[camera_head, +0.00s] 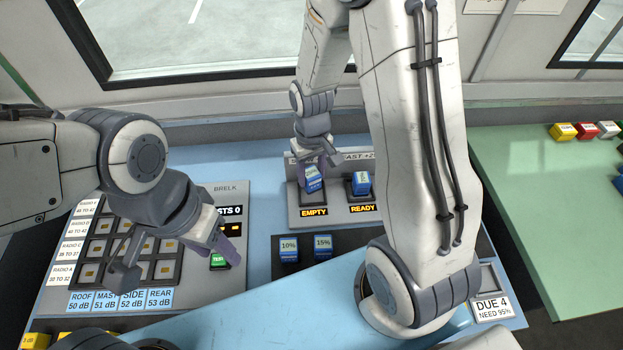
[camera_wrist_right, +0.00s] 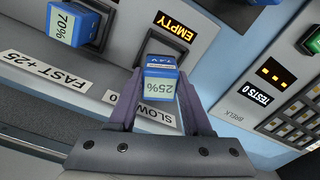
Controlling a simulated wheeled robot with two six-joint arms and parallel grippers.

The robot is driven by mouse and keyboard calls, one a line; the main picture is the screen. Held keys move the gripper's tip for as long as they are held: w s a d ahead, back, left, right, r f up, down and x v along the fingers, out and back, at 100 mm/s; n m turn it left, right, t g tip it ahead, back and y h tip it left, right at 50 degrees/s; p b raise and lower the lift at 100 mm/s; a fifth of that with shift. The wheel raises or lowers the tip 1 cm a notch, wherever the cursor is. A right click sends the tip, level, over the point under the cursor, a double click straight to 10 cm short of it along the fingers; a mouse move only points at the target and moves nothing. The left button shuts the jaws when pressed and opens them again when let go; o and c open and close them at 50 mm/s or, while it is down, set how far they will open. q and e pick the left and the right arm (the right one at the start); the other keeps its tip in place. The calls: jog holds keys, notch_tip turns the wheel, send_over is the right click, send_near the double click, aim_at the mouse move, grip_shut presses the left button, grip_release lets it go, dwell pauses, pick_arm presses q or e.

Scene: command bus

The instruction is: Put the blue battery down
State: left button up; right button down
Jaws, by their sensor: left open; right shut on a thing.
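My right gripper (camera_head: 317,166) is shut on a blue battery (camera_head: 314,181), marked 25% in the right wrist view (camera_wrist_right: 160,88). The battery is tilted at the left, SLOW bay of the grey charger (camera_head: 340,212), above a lit EMPTY sign. In the wrist view a dark slot (camera_wrist_right: 153,47) shows just beyond the battery; I cannot tell whether they touch. Another blue battery (camera_head: 361,184), marked 70% in the wrist view (camera_wrist_right: 72,25), stands in the FAST bay over a READY sign. My left gripper (camera_head: 178,257) is open and empty over the button panel.
Blue batteries marked 10% (camera_head: 289,250) and 15% (camera_head: 323,247) sit in a black tray in front of the charger. A green button (camera_head: 218,260) is on the left panel (camera_head: 200,291). A DUE 4, NEED 95% sign (camera_head: 492,307) is at right. Coloured blocks (camera_head: 584,132) lie on the green table (camera_head: 535,190).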

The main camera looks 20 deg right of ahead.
aim_at(312, 182)
jog(key=shift+f, duration=1.4)
jog(key=shift+f, duration=0.1)
jog(key=shift+f, duration=0.1)
jog(key=shift+c, duration=1.7)
grip_release()
